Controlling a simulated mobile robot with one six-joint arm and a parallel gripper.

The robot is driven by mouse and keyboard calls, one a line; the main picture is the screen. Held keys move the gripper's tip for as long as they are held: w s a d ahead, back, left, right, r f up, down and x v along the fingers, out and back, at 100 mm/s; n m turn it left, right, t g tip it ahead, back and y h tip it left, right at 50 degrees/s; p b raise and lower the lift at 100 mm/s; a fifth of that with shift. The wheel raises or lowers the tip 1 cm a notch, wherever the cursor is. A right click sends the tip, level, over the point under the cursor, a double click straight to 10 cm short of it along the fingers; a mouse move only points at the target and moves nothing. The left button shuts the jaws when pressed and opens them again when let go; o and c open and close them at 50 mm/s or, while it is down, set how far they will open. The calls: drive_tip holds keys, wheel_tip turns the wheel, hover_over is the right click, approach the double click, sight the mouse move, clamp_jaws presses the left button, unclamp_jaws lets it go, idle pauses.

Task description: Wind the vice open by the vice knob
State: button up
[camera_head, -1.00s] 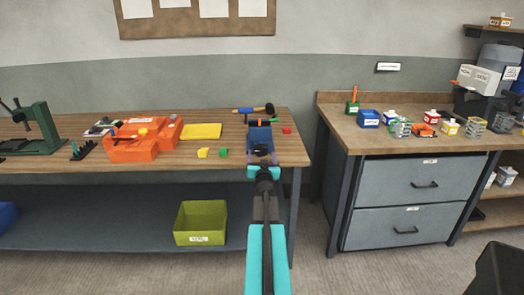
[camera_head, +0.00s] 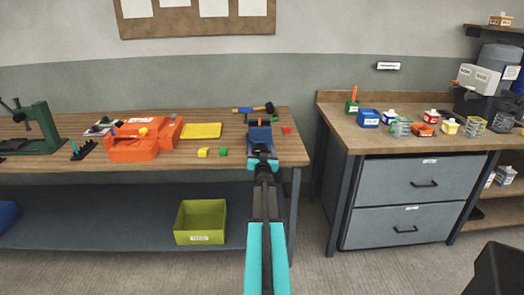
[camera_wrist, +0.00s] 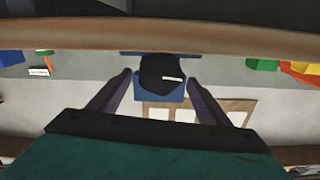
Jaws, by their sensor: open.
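The blue vice (camera_head: 260,133) is mounted at the right end of the workbench's front edge. In the wrist view its blue body (camera_wrist: 172,98) shows behind the dark vice knob (camera_wrist: 160,72). The knob carries a pale bar-like mark and sits between the tips of my two fingers. My gripper (camera_wrist: 160,82) is open, with one finger on each side of the knob and a visible gap around it. In the head view my gripper (camera_head: 262,153) is in front of the vice and largely hides the knob.
On the wooden workbench (camera_head: 225,168) are an orange mould (camera_head: 133,150), a yellow tray (camera_head: 201,131), small yellow and green blocks, and a hammer (camera_head: 254,109). A green bin (camera_head: 200,222) stands on the lower shelf. A drawer cabinet (camera_head: 410,192) is to the right, across a gap.

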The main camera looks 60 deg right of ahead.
drive_tip(key=c, duration=1.1)
drive_tip(key=shift+o, duration=0.2)
drive_tip(key=shift+b, duration=0.3)
drive_tip(key=shift+w+f+n+b, duration=0.1)
drive_tip(key=shift+f+n+b, duration=0.05)
drive_tip(key=shift+n+b, duration=0.55)
drive_tip(key=shift+a+n+b, duration=0.1)
drive_tip(key=shift+n+b, duration=0.25)
drive_tip(key=shift+n, duration=0.55)
drive_tip(key=shift+w, duration=0.1)
drive_tip(key=o, duration=1)
drive_tip(key=shift+o, duration=0.3)
